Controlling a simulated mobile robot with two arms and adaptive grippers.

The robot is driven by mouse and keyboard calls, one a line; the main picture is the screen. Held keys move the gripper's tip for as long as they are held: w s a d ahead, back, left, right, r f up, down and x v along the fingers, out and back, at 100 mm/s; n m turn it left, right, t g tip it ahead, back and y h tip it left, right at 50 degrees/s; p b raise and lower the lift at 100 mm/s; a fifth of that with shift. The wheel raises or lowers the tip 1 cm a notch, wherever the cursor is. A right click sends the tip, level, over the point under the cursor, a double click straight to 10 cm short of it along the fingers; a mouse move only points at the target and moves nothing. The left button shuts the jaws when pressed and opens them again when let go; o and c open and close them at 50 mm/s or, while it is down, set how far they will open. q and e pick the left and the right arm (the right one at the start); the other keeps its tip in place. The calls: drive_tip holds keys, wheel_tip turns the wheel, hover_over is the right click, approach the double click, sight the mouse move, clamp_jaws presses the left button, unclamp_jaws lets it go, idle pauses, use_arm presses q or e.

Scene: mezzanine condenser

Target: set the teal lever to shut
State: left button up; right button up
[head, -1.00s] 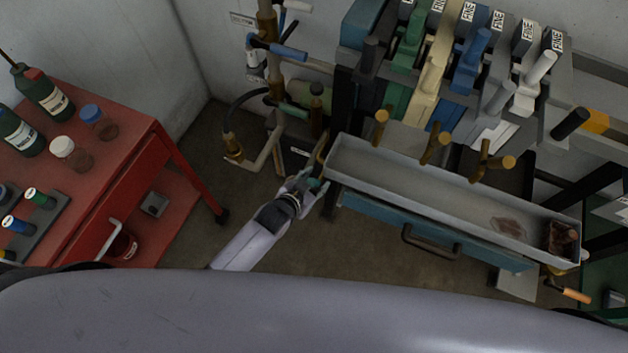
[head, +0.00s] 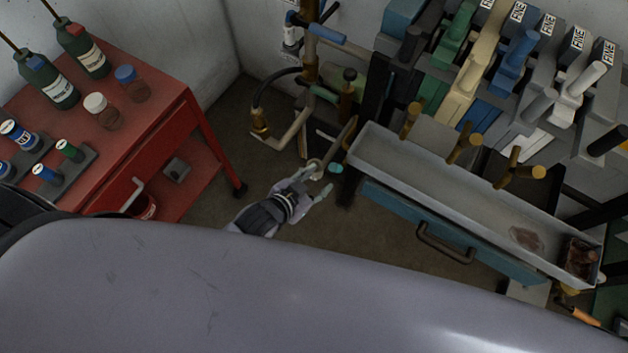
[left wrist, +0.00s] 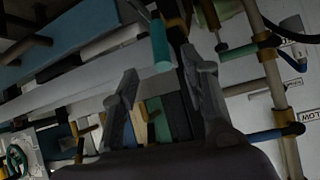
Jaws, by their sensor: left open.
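A teal lever handle (head: 335,168) hangs low beside the left end of the grey tray. In the left wrist view it is a teal cylinder (left wrist: 161,45) just beyond the fingertips, roughly in line with the gap between them. My left gripper (head: 319,179) is open and empty, reaching toward the handle. In the left wrist view the gripper's two fingers (left wrist: 160,68) stand apart with nothing between them. I cannot tell whether they touch the handle. Its pivot is hard to make out. My right gripper is not in view.
A grey tray (head: 450,205) above a blue drawer (head: 470,255) lies right of the gripper. Pipes with a blue handle (head: 325,34) and a green-teal handle (head: 322,93) stand behind. A red cart (head: 160,110) with bottles is at left. The floor between is clear.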

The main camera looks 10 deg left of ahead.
use_arm(q)
drive_tip(key=shift+s+a+r, duration=0.1)
drive_tip(key=shift+s+r, duration=0.1)
drive_tip(key=shift+s, duration=0.1)
drive_tip(key=shift+c, duration=0.3)
